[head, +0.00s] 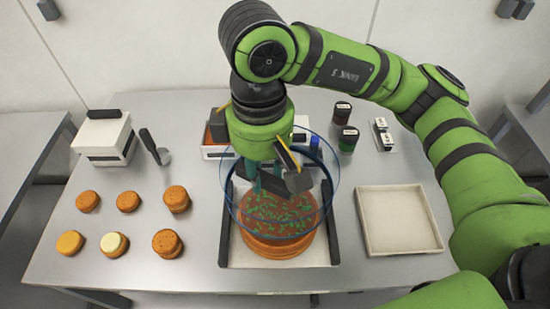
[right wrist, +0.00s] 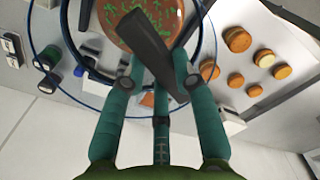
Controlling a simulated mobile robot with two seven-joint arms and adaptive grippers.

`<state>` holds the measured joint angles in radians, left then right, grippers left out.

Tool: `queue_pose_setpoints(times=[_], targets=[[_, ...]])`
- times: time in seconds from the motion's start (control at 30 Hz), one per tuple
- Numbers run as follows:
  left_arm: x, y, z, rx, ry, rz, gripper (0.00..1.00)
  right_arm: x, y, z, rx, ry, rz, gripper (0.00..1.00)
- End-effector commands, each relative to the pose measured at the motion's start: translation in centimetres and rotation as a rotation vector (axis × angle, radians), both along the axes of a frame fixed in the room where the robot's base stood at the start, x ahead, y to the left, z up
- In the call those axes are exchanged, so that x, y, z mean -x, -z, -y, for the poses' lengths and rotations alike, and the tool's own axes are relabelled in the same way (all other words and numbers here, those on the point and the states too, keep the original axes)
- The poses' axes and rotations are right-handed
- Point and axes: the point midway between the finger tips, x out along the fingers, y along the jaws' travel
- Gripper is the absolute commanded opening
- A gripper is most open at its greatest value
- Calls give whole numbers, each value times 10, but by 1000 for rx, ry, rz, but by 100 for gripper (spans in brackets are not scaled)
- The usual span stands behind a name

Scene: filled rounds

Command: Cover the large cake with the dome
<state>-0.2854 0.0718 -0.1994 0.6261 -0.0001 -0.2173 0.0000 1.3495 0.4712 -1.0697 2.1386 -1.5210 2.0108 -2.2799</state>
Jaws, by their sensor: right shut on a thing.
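The large cake (head: 272,240) is a round orange-brown cake with a dark top and green sprinkles; it also shows in the right wrist view (right wrist: 120,20). It sits on a pale tray (head: 238,255) with dark side bars. The dome (head: 228,200) is clear with a blue edge. My right gripper (head: 270,182) is shut on the dome's dark handle (right wrist: 150,45), over the cake. The dome overlaps the cake in the head view and looks upright; I cannot tell whether its rim touches the tray. My left gripper is not in view.
Several small round cakes (head: 128,201) stand at the left. A white box (head: 104,138) and a dark-handled tool (head: 150,146) are behind them. Dark jars (head: 348,140) and a small white holder (head: 382,137) stand at the back right. An empty cream tray (head: 398,218) lies at the right.

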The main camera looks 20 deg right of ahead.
Motion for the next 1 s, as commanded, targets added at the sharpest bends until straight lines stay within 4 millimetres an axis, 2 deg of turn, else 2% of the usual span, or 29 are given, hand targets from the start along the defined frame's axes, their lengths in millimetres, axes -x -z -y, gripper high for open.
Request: queue_pose_setpoints(times=[0.1, 0.23, 0.37, 0.67, 1.0], targets=[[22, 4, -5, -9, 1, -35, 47, 0, 11, 0, 1, 1, -2, 0], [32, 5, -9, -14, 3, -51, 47, 0, 23, 1, 1, 0, -2, 0], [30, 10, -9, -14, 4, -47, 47, 0, 35, 1, 0, 0, -1, 0], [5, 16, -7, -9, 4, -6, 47, 0, 62, 1, 1, 1, -2, 0], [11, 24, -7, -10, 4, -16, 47, 0, 93, 1, 1, 1, -1, 0]])
